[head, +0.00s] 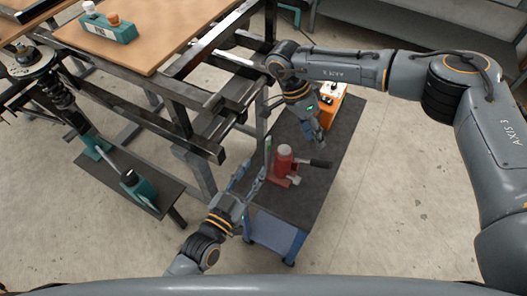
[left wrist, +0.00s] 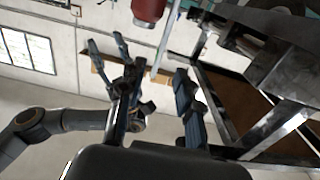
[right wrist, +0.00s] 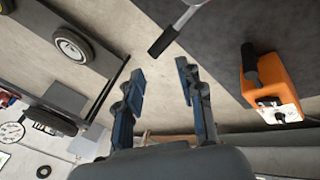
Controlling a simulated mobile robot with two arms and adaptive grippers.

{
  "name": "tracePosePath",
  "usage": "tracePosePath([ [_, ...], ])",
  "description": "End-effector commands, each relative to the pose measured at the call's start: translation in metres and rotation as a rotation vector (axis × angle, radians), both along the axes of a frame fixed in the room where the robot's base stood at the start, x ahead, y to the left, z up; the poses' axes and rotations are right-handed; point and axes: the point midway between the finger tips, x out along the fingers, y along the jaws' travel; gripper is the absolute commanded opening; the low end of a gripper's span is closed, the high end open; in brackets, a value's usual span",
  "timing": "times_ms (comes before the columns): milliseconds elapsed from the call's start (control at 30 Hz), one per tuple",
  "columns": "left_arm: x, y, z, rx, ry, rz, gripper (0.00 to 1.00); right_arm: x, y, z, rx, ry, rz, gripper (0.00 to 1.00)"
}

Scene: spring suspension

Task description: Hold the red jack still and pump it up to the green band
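The red jack (head: 285,160) stands on the dark top of a blue cart (head: 318,205). Its black-gripped handle (head: 320,163) sticks out to the right. A thin upright post with a green part (head: 268,145) stands just left of the jack. My left gripper (head: 255,182) is open and apart from the jack, low on its left; the jack's red body shows at the top of the left wrist view (left wrist: 148,10). My right gripper (head: 318,132) is open and empty above the handle. The handle grip shows beyond its fingers in the right wrist view (right wrist: 163,40).
An orange box (head: 331,103) stands at the cart's back, close to my right gripper. A dark steel frame and wooden bench (head: 130,40) stand left of the cart. A spring strut (head: 55,85) is further left. Floor right of the cart is clear.

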Motion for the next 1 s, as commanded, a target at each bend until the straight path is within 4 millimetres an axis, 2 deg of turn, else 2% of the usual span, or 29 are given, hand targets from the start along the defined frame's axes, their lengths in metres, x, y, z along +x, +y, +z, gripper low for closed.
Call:
tracePosePath([
  [200,0.039,-0.021,0.001,-0.001,-0.003,0.001,0.34,0.000,0.000,0.000,0.000,0.000,0.000,0.38],
  [400,0.063,-0.034,0.000,0.000,0.000,0.001,0.34,0.000,0.000,0.000,0.000,0.000,0.000,0.38],
  [600,0.073,-0.040,0.000,0.000,0.001,0.000,0.34,0.000,0.000,0.000,0.000,0.000,0.000,0.38],
  [867,0.073,-0.040,-0.001,0.000,0.001,0.000,0.34,0.000,0.000,0.000,0.000,0.000,0.000,0.38],
  [1000,0.073,-0.040,0.000,0.000,0.001,0.000,0.07,0.000,0.000,0.000,0.000,0.000,0.000,0.38],
])
